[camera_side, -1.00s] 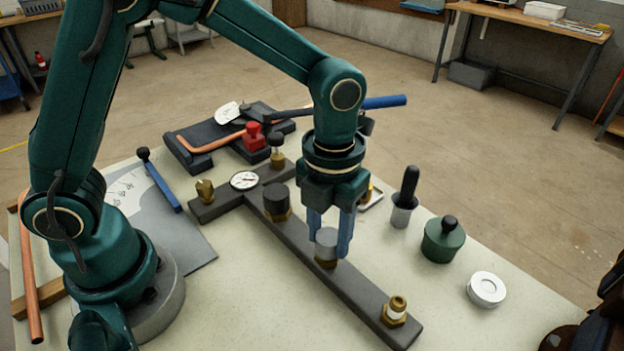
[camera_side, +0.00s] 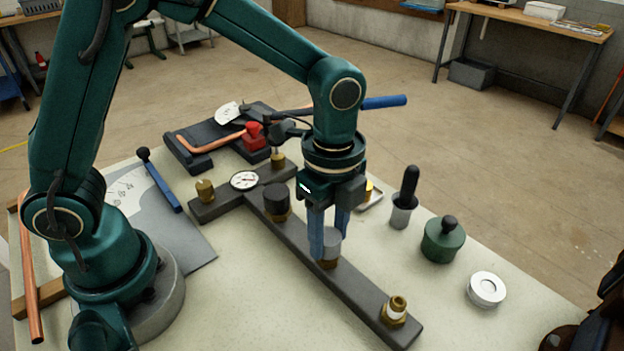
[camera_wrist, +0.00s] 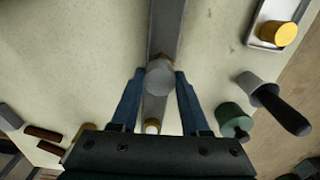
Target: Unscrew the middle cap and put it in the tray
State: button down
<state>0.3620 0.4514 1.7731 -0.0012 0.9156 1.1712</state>
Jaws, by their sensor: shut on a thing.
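The middle cap, a grey one (camera_side: 332,241), sits on a brass fitting (camera_side: 328,264) on the long dark bar (camera_side: 360,290). My gripper (camera_side: 329,238) points straight down with its blue fingers shut on this cap. The cap (camera_wrist: 160,76) also shows between the fingertips in the wrist view. I cannot tell how far its thread is engaged. The small metal tray (camera_wrist: 256,32) is at the top right of the wrist view, with a yellow round piece (camera_wrist: 279,34) in it. In the side view the tray (camera_side: 375,206) is partly hidden behind my gripper.
A black cap (camera_side: 276,197) is farther along the bar, and an uncapped brass fitting (camera_side: 396,308) is at its near end. A gauge (camera_side: 244,180) sits on the crossbar. A black-handled tool (camera_side: 407,188), green pot (camera_side: 444,240) and white disc (camera_side: 487,289) stand to the right.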

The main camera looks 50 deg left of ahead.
jog(key=n, duration=0.6)
jog(key=shift+n, duration=0.4)
jog(key=n, duration=0.7)
jog(key=c, duration=0.6)
grip_release()
